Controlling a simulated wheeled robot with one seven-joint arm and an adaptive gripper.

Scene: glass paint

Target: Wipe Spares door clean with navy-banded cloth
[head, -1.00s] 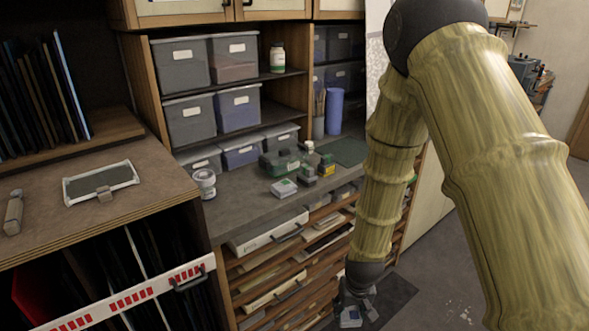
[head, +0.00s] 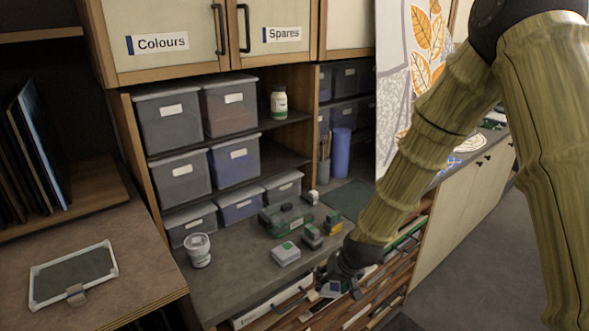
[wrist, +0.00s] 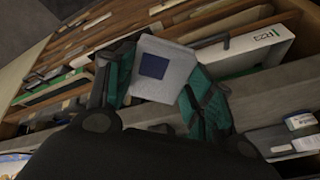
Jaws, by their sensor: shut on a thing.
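The Spares door (head: 275,55) is a pale cupboard door in a wooden frame at the top of the head view, shut, with a dark handle at its left. My gripper (head: 343,286) is low in front of the drawer rack, well below that door. In the wrist view its teal fingers (wrist: 158,75) are shut on a folded white cloth (wrist: 178,66) with a navy patch. The cloth also shows small at the gripper in the head view (head: 331,289). Any marks on the Spares door are too small to tell.
The Colours door (head: 165,60) is beside it at the left. Storage bins (head: 170,118) fill the shelves below. The counter (head: 225,285) holds a white tub (head: 198,250), a green-lidded box (head: 286,218) and small blocks. A patterned panel (head: 400,80) stands behind my arm.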

